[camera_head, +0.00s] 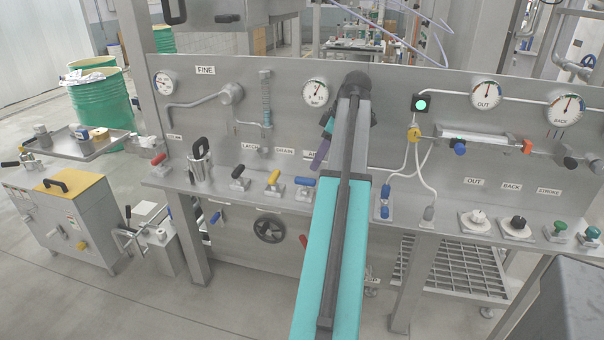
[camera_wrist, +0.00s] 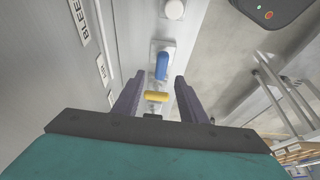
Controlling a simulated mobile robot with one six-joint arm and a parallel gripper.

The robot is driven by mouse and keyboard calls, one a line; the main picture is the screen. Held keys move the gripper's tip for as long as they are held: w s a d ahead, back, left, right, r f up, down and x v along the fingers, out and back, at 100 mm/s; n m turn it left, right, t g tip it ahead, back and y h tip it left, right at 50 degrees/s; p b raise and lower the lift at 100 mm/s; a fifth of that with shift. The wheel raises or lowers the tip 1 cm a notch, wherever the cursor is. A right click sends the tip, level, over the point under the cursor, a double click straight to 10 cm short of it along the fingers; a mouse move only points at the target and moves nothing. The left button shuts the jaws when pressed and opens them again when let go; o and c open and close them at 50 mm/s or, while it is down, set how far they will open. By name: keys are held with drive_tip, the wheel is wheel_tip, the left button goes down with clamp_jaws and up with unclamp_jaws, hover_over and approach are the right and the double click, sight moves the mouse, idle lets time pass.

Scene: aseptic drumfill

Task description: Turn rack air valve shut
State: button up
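The rack air valve appears to be the blue lever (camera_head: 304,181) on the rack's front ledge, left of my arm, below a label (camera_head: 308,154) that is partly covered. In the wrist view a blue handle (camera_wrist: 162,66) shows on a pale base near the fingertips. A yellow handle (camera_wrist: 156,96) appears between the fingers there. My gripper (camera_wrist: 159,80) is open, its two dark fingers apart and holding nothing. In the head view a purple finger (camera_head: 320,154) shows above and right of the blue lever. My arm hides the other finger.
A black lever (camera_head: 239,172) and yellow lever (camera_head: 272,178) stand left along the ledge. A white knob (camera_wrist: 174,9) lies beyond the blue handle. Another blue lever (camera_head: 384,194) is right of my arm. The upright panel (camera_head: 230,130) rises close behind the levers.

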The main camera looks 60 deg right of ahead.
sight(305, 178)
drive_tip(key=shift+w+a, duration=0.2)
drive_tip(key=shift+w, duration=0.1)
drive_tip(key=shift+p+x, duration=0.45)
drive_tip(key=shift+x, duration=3.3)
